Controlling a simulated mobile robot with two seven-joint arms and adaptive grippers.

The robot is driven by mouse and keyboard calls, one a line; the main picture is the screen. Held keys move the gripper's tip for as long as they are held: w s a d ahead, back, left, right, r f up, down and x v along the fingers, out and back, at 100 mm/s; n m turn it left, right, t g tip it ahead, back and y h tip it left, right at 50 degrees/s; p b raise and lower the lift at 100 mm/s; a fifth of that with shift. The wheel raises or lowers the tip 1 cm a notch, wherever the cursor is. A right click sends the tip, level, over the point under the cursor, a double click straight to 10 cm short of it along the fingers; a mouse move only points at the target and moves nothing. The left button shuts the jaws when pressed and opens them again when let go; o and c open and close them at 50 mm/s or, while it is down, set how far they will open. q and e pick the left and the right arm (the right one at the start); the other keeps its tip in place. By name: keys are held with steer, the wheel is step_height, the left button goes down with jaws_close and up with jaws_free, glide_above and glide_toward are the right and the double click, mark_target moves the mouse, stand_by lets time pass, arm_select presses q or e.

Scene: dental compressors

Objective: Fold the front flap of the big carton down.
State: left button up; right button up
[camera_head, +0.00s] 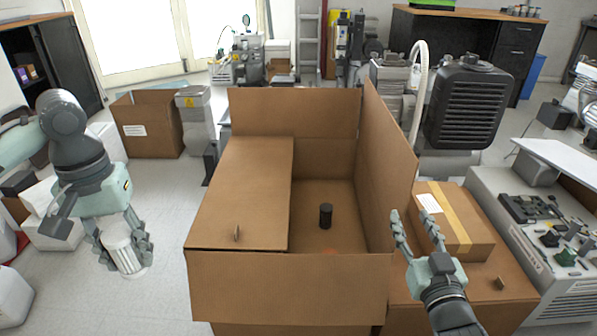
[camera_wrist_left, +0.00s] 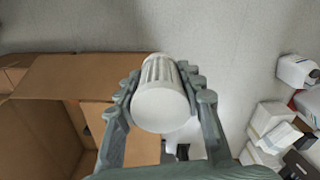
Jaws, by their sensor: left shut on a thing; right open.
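The big brown carton (camera_head: 325,180) stands in the middle of the head view. Its front flap (camera_head: 290,285) stands up along the near side. The left flap (camera_head: 240,190) lies folded inward over the left half. The back flap (camera_head: 295,112) and right flap (camera_head: 388,165) stand up. A black cylinder (camera_head: 326,216) is inside the carton. My left gripper (camera_head: 125,250) is shut on a white ridged cylinder (camera_head: 119,252), left of the carton and apart from it; the cylinder also shows in the left wrist view (camera_wrist_left: 160,105). My right gripper (camera_head: 418,220) is open and empty, just right of the carton.
A smaller taped carton (camera_head: 470,225) lies at the right, beside a grey bench unit (camera_head: 545,260) with small parts. A black-finned compressor (camera_head: 468,105) stands behind it. Another open carton (camera_head: 148,125) stands at the back left. Floor (camera_head: 165,200) left of the big carton is clear.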

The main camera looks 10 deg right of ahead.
mark_target(403, 190)
steer(key=shift+m+g+h, duration=0.3)
steer(key=shift+h, duration=0.1)
steer(key=x, duration=0.4)
steer(key=d+x, duration=0.1)
steer(key=x, duration=0.3)
steer(key=f+x, duration=0.1)
steer(key=x, duration=0.3)
steer(key=shift+s+d+b, duration=0.1)
steer(key=shift+d+b, duration=0.1)
steer(key=shift+b, duration=0.1)
jaws_close()
